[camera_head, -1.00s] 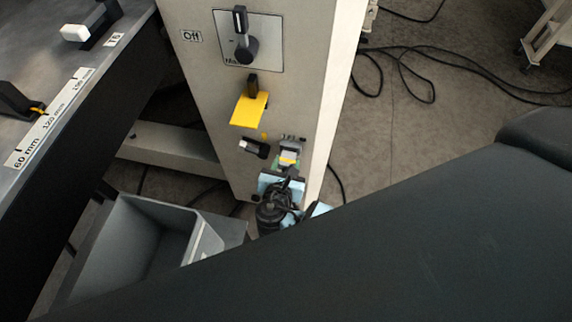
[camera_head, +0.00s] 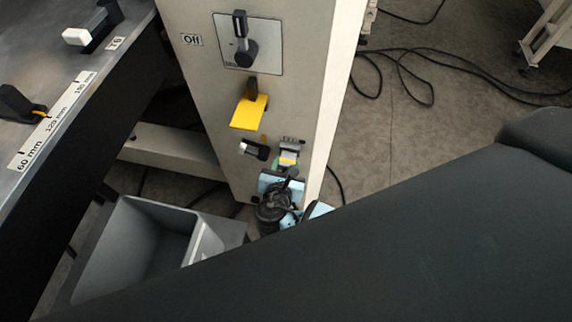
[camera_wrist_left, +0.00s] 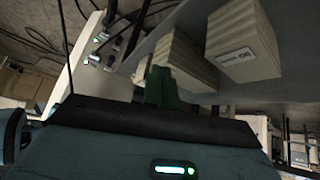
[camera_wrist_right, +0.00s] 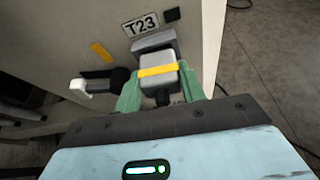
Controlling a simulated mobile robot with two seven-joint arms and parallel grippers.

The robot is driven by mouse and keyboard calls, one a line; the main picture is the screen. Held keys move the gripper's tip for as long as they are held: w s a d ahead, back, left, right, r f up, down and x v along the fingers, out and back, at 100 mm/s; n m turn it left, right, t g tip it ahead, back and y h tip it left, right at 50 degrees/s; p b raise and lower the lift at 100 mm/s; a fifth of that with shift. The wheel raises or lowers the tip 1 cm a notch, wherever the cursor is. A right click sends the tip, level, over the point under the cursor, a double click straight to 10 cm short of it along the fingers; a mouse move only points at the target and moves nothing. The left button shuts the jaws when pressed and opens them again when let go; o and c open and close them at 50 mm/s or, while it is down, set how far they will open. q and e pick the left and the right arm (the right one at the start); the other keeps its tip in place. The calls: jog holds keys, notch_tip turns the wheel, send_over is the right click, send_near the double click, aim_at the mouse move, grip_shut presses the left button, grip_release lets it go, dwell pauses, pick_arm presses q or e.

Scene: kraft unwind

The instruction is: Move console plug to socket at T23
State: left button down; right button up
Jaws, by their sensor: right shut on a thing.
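My right gripper (camera_wrist_right: 160,88) is shut on the console plug (camera_wrist_right: 157,78), a light grey block with a yellow band and a dark cable end. The plug is in front of the dark grey socket (camera_wrist_right: 153,42) under the T23 label (camera_wrist_right: 141,24). They look touching or nearly so; I cannot tell whether the plug is seated. In the head view the plug (camera_head: 289,157) and my right gripper (camera_head: 287,168) show low on the cabinet; my own arm hides part of it. My left gripper (camera_wrist_left: 160,88) shows only in its wrist view, its green fingers together and empty.
The beige cabinet (camera_head: 215,100) carries a rotary switch (camera_head: 243,50), a yellow flap (camera_head: 249,111) and a black-and-white knob (camera_wrist_right: 97,85) left of the plug. A grey bin (camera_head: 150,210) stands left. Cables (camera_head: 430,60) lie on the floor. Pale boxes (camera_wrist_left: 240,55) are near my left gripper.

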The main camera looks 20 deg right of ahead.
jog(key=o, duration=1.3)
jog(key=shift+c, duration=0.2)
jog(key=shift+s+a+r, duration=0.15)
jog(key=shift+s+a, duration=0.05)
jog(key=shift+s, duration=0.05)
jog(key=p+v, duration=0.1)
jog(key=v, duration=0.6)
